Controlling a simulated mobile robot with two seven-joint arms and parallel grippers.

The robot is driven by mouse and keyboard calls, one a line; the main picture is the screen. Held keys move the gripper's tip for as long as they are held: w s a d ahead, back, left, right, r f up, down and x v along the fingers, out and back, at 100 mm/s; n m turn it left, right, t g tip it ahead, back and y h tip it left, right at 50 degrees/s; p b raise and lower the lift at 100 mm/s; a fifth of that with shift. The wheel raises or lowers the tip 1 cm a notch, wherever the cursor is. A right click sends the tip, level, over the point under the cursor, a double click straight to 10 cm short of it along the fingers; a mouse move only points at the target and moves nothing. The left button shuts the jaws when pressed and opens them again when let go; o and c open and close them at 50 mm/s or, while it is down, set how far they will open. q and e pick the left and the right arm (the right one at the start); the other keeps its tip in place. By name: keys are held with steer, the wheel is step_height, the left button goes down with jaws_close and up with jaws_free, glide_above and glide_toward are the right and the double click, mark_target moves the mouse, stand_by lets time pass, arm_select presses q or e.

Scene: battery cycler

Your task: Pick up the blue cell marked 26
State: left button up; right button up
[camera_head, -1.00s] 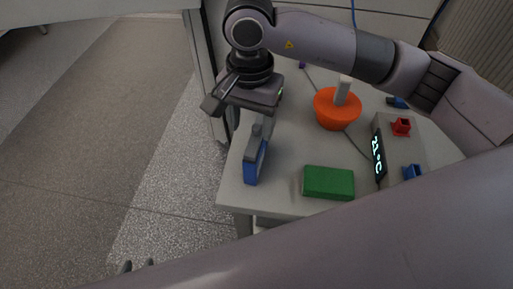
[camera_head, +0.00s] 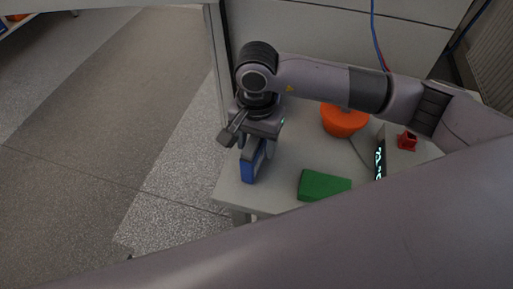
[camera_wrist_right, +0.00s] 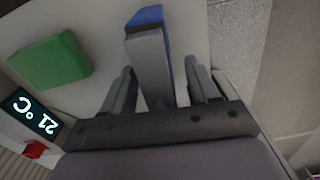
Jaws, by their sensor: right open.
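A blue cell with a grey top (camera_head: 249,167) stands upright on the table near its left edge. In the right wrist view the cell (camera_wrist_right: 150,50) lies between my two fingers, with gaps at both sides. My right gripper (camera_head: 258,146) is over the cell's top from above, open, its fingers straddling it. The right gripper also shows in the right wrist view (camera_wrist_right: 160,75). No number can be read on the cell. My left gripper is not visible; a large link of mine covers the lower part of the head view.
A green block (camera_head: 323,185) lies right of the cell. An orange bowl-like object (camera_head: 344,120) is farther back. A grey device with a temperature display (camera_head: 380,162) and a red part (camera_head: 407,140) stands at the right. A panel wall rises behind the table (camera_head: 285,183).

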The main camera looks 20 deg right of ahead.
jaws_close()
steer(key=shift+r, duration=0.1)
